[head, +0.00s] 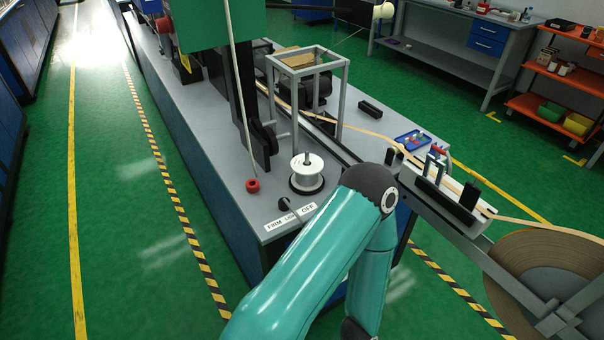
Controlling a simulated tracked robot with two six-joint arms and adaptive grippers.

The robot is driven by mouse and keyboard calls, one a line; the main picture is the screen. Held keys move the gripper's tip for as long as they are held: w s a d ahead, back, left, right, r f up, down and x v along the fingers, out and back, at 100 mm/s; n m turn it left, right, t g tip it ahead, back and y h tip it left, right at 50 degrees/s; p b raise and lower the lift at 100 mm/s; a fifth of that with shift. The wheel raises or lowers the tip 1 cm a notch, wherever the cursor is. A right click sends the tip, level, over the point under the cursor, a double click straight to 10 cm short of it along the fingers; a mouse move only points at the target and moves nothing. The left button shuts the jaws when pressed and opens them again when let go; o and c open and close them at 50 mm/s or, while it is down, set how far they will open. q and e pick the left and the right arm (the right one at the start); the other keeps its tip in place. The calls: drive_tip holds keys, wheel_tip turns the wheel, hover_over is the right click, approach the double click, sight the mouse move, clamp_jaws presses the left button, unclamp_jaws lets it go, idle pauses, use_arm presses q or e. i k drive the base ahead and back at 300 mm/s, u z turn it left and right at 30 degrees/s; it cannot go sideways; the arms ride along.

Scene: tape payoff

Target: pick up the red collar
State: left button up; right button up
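A small red ring with a dark centre, which looks like the red collar (252,186), is on the grey bench top (225,150) near its left front edge. The lower end of a thin pale line that runs down from above meets it or passes just behind it; I cannot tell which. Neither of my grippers shows in the head view. A teal arm of mine rises from the bottom edge, bends at a dark joint right of the collar and goes back down out of the picture.
A black upright (246,100) and a grey frame (322,90) rise behind. A blue tray (413,140) lies further right. A large tape reel (545,280) is at lower right.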

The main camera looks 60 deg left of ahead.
sight(252, 186)
drive_tip(key=z, duration=0.5)
drive_tip(key=k, duration=1.5)
drive_tip(key=u, duration=0.3)
drive_tip(key=i, duration=0.2)
drive_tip(key=u, duration=2.4)
drive_tip(key=i, duration=0.95)
drive_tip(key=z, duration=0.45)
